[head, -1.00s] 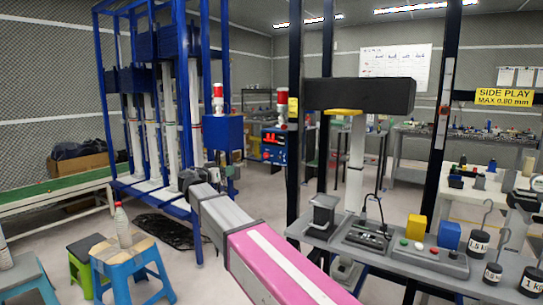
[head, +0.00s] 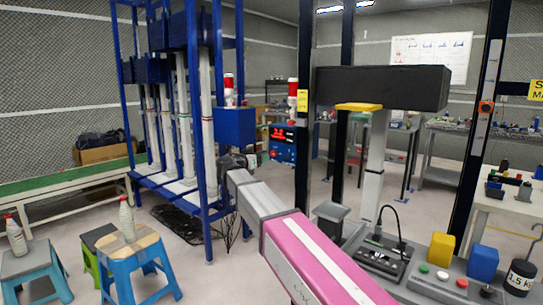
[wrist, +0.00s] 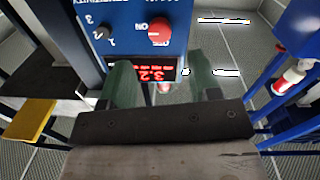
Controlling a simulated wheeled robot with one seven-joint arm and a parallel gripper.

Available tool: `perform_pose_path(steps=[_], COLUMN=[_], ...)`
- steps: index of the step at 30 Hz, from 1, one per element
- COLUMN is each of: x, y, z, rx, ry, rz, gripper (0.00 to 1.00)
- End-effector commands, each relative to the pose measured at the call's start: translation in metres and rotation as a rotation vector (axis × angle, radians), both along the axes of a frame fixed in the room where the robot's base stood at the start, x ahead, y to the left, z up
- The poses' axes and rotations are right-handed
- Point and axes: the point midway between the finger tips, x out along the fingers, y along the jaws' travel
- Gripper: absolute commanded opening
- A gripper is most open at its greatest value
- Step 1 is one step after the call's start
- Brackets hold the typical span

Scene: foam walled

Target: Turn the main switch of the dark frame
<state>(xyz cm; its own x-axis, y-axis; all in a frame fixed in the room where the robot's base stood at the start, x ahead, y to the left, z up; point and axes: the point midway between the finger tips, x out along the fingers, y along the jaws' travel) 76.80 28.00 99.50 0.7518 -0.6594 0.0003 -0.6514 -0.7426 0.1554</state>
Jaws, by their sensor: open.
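The dark frame has black posts (head: 304,110) and a black crossbeam (head: 383,90). A blue control box (head: 283,146) with a lit red display sits at its left post. In the wrist view the blue panel (wrist: 132,38) appears upside down. It carries a red round switch (wrist: 160,32) marked ON, a small black selector knob (wrist: 102,33) with numbers, and the red display (wrist: 150,73). My gripper (wrist: 161,76) is open and empty, its green fingers apart below the red switch in that picture. In the head view my gripper (head: 236,161) is left of the box.
A blue frame (head: 207,120) with its own blue box (head: 234,127) and red beacon stands close left of my gripper. A grey bench (head: 400,285) with a yellow block (head: 441,249) and weights lies right. Stools (head: 135,258) with bottles are at the left.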

Motion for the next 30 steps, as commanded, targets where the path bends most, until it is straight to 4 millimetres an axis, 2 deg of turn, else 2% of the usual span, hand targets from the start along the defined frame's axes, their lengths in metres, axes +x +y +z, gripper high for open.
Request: perform_pose_path(steps=[3, 10, 15, 24, 25, 29, 30], x=[0.019, 0.042, 0.049, 0.05, 0.05, 0.05, 0.05], y=[-0.015, -0.036, -0.043, -0.044, -0.044, -0.044, -0.044], z=[0.0, 0.0, 0.0, 0.0, 0.0, 0.0, 0.0], rx=[0.0, 0.001, 0.001, 0.0, 0.0, 0.0, 0.0], ry=[0.001, 0.001, 0.001, 0.0, 0.0, 0.0, 0.0], rz=[-0.002, -0.001, 0.0, 0.0, 0.0, 0.0, 0.0], gripper=[0.57, 0.57, 0.57, 0.57, 0.5, 0.08, 0.07])
